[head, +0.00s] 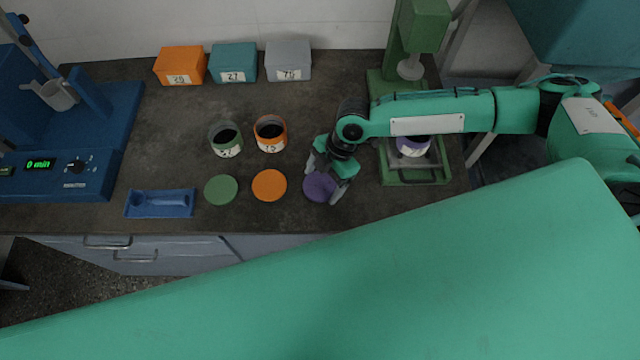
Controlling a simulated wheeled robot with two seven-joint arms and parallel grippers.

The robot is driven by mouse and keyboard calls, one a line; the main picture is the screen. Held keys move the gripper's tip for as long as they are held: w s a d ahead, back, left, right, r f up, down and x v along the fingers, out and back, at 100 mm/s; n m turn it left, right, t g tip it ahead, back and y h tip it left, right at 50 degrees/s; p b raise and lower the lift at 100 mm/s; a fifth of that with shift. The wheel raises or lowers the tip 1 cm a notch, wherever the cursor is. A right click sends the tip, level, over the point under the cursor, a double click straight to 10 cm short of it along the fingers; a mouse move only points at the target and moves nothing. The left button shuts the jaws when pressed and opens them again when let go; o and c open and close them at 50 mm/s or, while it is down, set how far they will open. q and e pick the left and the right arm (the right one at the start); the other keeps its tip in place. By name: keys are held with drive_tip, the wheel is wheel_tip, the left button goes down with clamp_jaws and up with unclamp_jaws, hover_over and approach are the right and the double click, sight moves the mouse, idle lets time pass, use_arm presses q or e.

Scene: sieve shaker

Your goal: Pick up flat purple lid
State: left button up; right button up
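The flat purple lid (317,187) lies on the dark bench top, to the right of the orange lid. My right gripper (325,186) is directly over the purple lid, with its fingers spread apart to either side and pointing down. The fingers and wrist cover part of the lid. I cannot tell whether the fingertips touch it. My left gripper is not in view.
An orange lid (269,185) and a green lid (221,190) lie to the left. Open green (226,150) and orange (270,147) jars stand behind them. A purple jar (413,150) sits on the green press (400,175). A blue tray (160,214) is at far left.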

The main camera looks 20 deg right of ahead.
drive_tip(key=c, duration=0.5)
drive_tip(key=shift+o, duration=0.2)
drive_tip(key=shift+r, duration=0.1)
